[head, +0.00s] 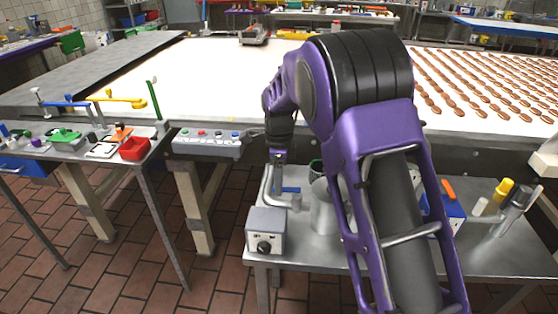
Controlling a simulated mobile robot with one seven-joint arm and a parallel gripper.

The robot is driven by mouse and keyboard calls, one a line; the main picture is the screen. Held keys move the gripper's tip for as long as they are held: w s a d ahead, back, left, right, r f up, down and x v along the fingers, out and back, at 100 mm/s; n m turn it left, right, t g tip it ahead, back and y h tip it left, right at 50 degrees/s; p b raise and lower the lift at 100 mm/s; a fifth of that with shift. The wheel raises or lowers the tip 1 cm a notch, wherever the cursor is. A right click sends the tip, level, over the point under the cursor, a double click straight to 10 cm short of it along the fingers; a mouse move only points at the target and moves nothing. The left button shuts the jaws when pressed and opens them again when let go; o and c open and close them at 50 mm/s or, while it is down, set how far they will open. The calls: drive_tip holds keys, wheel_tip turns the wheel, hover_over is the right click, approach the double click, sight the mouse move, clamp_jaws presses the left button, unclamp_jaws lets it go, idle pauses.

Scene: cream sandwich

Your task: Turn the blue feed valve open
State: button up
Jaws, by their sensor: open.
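A small blue handle (290,190) shows beside a bent grey pipe (267,188) on the steel table in front of me. It looks like the blue feed valve, but my arm hides part of this area. My gripper (279,160) points down just above and slightly left of the blue handle. It is open, with nothing seen between its fingers; its fingertips are small and dark. I cannot tell whether it touches the pipe or handle.
A grey box with a black knob (265,232) stands at the table's front left corner. A metal cylinder (322,207) stands right of the handle. A blue box (443,212) is farther right. A button panel (207,143) and the conveyor (215,75) with rows of biscuits lie behind.

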wheel_tip(320, 180, up, 17)
drive_tip(key=p, duration=0.1)
drive_tip(key=shift+p, duration=0.3)
